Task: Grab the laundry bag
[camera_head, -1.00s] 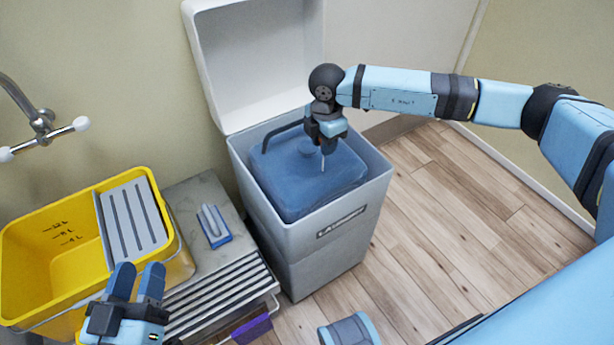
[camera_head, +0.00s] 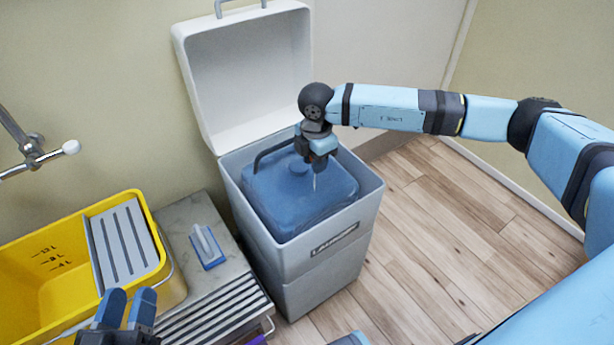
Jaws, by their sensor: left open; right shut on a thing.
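The blue laundry bag (camera_head: 298,198) sits inside the grey laundry bin (camera_head: 305,258), whose white lid (camera_head: 245,80) stands open against the wall. A dark handle loop (camera_head: 275,150) arches over the bag's back left. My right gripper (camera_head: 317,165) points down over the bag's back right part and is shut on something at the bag. The fingertips hide the exact grip, but the bag's handle is the thing at that spot. My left gripper (camera_head: 125,315) is open and empty at the bottom left, in front of the yellow bucket.
The yellow bucket (camera_head: 45,255) with a grey wringer (camera_head: 122,243) stands at the left. A blue-and-white brush (camera_head: 207,247) lies on the grey slatted bench (camera_head: 215,295). A wall tap (camera_head: 35,150) sticks out at the left. The wooden floor (camera_head: 440,220) at the right is clear.

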